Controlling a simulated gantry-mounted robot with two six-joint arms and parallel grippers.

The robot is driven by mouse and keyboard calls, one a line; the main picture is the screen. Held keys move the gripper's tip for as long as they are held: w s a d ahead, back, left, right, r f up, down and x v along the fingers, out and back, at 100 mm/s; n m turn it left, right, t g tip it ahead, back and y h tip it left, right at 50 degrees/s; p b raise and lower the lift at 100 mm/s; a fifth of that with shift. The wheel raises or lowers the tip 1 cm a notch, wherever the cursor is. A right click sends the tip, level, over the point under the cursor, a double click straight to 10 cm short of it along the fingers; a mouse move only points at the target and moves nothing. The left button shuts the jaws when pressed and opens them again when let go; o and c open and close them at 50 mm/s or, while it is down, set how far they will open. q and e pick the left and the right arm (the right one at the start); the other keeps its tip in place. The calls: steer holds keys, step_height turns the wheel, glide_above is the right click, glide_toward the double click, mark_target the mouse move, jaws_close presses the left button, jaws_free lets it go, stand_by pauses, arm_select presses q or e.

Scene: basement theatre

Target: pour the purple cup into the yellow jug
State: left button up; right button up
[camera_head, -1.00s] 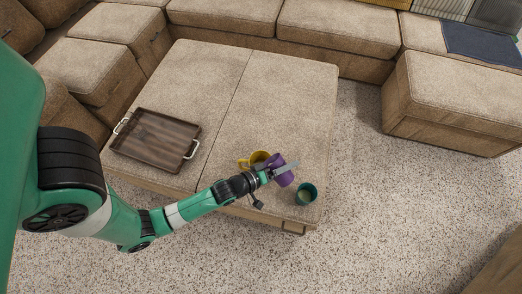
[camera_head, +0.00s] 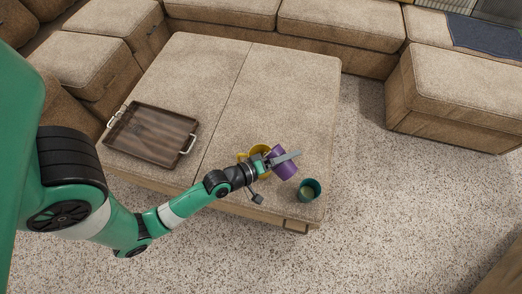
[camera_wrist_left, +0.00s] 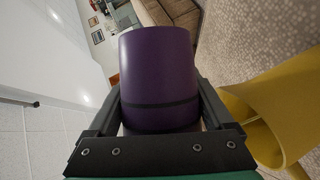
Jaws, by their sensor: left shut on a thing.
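The purple cup (camera_head: 283,166) is held above the near right part of the padded table, tilted in the head view. My left gripper (camera_head: 285,158) is shut on it, one finger across its near side. In the left wrist view the cup (camera_wrist_left: 160,75) fills the space between the fingers. The yellow jug (camera_head: 257,151) stands on the table just left of the cup, partly hidden by the cup and my gripper. In the left wrist view the jug (camera_wrist_left: 265,112) shows at the right edge, cut off. What is inside the jug is hidden. My right gripper is not in view.
A brown tray (camera_head: 152,134) with light handles lies on the left half of the table (camera_head: 265,88). The far part of the table is clear.

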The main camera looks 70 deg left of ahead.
arm_select(q)
steer(key=shift+b, duration=0.5)
steer(key=shift+a+r+n, duration=0.15)
steer(key=shift+r+n, duration=0.05)
steer(key=shift+n, duration=0.1)
steer(key=shift+s+a+r+n+t+h+b, duration=0.4)
steer(key=shift+a+n+b, duration=0.2)
steer(key=shift+b, duration=0.8)
steer(key=shift+a+f+n+b, duration=0.1)
steer(key=shift+f+n+b, duration=0.3)
steer(key=shift+b, duration=0.55)
